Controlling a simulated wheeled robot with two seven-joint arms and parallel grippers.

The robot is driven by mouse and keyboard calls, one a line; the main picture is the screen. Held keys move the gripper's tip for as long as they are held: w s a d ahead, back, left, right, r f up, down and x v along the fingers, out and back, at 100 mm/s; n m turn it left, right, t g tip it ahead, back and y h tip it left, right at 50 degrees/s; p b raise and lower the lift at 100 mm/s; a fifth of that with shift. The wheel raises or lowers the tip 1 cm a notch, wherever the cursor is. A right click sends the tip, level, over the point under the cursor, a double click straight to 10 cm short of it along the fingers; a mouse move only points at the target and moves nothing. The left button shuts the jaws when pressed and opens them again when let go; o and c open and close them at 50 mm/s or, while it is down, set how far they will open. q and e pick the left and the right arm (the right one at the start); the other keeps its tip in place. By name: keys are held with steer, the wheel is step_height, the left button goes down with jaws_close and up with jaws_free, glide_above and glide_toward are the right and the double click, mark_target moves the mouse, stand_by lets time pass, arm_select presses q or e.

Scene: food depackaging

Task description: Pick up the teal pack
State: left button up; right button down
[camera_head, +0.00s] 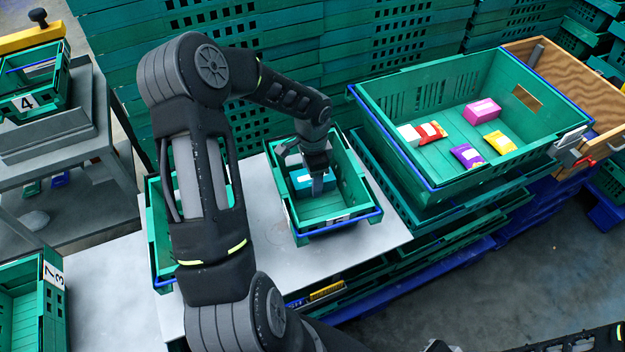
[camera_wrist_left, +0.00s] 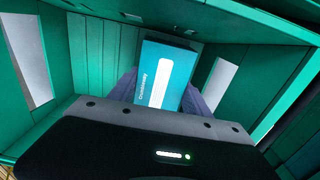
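The teal pack (camera_head: 303,182) is inside the small green crate (camera_head: 338,226) on the light table. My left gripper (camera_head: 317,186) reaches down into this crate and covers part of the pack. In the left wrist view the teal pack (camera_wrist_left: 165,75) shows a white label and stands in front of my left gripper (camera_wrist_left: 163,98). Grey-purple fingers show at both sides of the pack, close to its edges. Whether they press on it cannot be seen. My right gripper is not in view.
A large green crate (camera_head: 400,181) at the right holds a pink box (camera_head: 482,111), a purple pack (camera_head: 467,155), a yellow pack (camera_head: 499,143) and a red-and-white pack (camera_head: 431,132). The small crate's walls stand close around my left gripper. Stacked crates fill the back.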

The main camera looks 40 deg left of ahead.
arm_select(q)
steer(key=c, duration=0.9)
steer(key=shift+r, duration=0.1)
step_height(320, 180, up, 10)
steer(key=shift+f, duration=0.1)
stand_by(0.5)
